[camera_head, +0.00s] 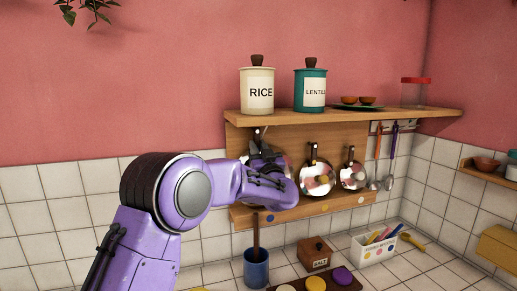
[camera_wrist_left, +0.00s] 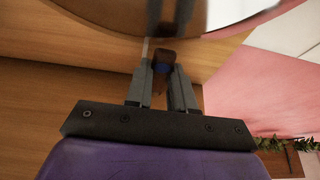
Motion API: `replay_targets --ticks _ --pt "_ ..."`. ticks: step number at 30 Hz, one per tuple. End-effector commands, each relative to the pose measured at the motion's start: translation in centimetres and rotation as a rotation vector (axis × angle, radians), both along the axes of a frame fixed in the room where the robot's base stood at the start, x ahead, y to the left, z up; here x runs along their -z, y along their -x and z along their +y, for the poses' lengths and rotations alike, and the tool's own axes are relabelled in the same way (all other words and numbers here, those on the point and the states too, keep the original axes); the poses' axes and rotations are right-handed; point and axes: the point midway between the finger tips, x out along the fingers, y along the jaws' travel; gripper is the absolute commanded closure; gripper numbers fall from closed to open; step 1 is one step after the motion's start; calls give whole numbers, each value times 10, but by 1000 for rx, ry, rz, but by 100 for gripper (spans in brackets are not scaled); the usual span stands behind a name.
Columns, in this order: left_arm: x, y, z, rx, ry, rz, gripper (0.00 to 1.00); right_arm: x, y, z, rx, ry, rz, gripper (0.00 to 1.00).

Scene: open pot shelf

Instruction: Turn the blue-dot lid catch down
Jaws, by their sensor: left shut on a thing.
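Lids hang in a row on the wooden back panel (camera_head: 235,140) under the shelf. The left lid is mostly hidden behind my left arm in the head view; its shiny curved edge (camera_wrist_left: 230,14) fills the top of the left wrist view. A blue dot (camera_head: 270,218) marks the lower rail below it. The blue-dot catch (camera_wrist_left: 166,57) is a small dark piece with a blue tint beside the lid. My left gripper (camera_wrist_left: 163,68) is shut on it with both fingers. My right gripper is not in view.
A middle lid (camera_head: 317,179) and a right lid (camera_head: 352,175) hang close by on the right. The shelf (camera_head: 400,116) above holds a rice canister (camera_head: 257,95) and a lentil canister (camera_head: 310,92). A blue crock (camera_head: 256,270) and a salt box (camera_head: 314,255) stand below.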

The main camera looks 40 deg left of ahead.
Motion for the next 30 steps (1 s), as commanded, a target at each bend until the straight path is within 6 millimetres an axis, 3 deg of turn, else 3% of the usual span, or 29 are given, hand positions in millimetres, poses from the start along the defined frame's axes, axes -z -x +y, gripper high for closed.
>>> replay_targets --ticks 1,2,3,4,14,24,30 --pt "12 0 1 -3 11 20 100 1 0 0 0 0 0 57" --pt "12 0 1 -3 11 20 67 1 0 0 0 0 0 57" --pt "12 0 1 -3 10 19 54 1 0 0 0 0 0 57" --pt "11 0 1 -2 10 18 51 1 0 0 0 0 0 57" --pt "10 2 -5 1 4 11 51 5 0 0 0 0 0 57" --pt "43 38 -62 0 5 13 51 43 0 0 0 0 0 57" --pt "50 50 -79 -1 7 14 51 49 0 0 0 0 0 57"
